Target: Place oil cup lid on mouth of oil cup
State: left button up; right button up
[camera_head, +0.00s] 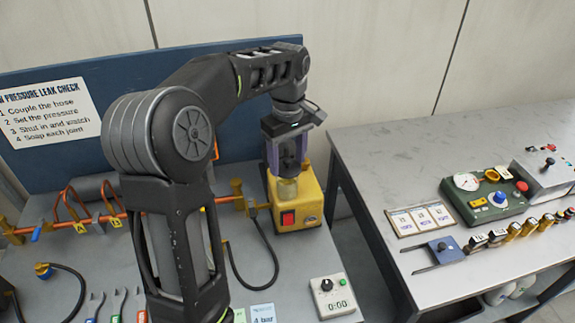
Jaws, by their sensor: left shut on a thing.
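The oil cup (287,190) is a small, clear yellowish cup on top of the yellow pump (309,206), which has a red switch on its front. My left gripper (287,172) points down right above the cup. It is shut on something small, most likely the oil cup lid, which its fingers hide. The cup's mouth is also hidden, so I cannot tell whether the lid touches it. My right gripper is not in view.
A blue board with a printed sheet (45,113) stands behind the left bench. Copper pipework (75,222) lies left of my arm. A black hose (272,255) and a timer (333,297) are in front of the pump. The right bench holds a green gauge box (485,195) and several fittings.

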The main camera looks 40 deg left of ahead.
aim_at(288, 160)
pick_arm(q)
jog(key=shift+f, duration=1.2)
jog(key=shift+f, duration=0.1)
jog(key=o, duration=1.3)
jog(key=shift+o, duration=0.2)
jog(key=shift+r+p, duration=0.3)
jog(key=shift+r, duration=3.6)
